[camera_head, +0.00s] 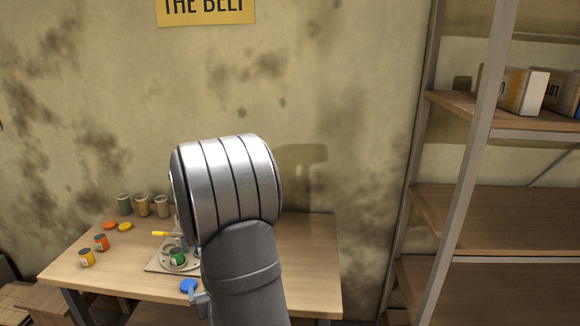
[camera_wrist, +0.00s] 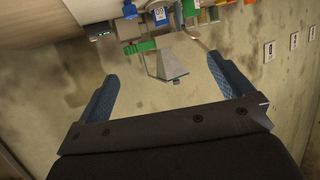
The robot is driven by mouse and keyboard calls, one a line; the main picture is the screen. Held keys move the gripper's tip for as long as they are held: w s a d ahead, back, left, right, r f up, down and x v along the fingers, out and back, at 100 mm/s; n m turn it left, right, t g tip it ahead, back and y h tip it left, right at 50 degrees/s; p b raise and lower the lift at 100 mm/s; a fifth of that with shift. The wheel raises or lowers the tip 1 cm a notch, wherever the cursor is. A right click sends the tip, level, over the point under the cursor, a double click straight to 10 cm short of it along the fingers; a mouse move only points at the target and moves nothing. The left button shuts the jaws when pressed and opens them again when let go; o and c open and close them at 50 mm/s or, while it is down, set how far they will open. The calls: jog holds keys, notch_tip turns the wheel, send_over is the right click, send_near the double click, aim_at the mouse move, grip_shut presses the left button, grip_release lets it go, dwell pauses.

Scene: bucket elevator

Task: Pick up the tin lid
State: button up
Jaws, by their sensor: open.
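I cannot tell which one the task means. My gripper (camera_wrist: 162,67) is open in the wrist view, its two blue fingers wide apart with nothing held between them. In the head view my arm hides it and part of the table. No lid shows clearly in the wrist view.
Metal shelving (camera_head: 480,220) stands right. The table's right side looks clear.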

jog(key=c, duration=0.3)
jog(key=n+g+h, duration=0.3)
jog(key=g+h, duration=0.1)
jog(key=g, duration=0.5)
send_near(188, 284)
jog(key=x, duration=0.2)
jog(key=shift+w+d+f, duration=0.15)
jog(key=shift+w+f, duration=0.1)
jog(key=shift+f, duration=0.05)
jog(key=shift+x, duration=2.7)
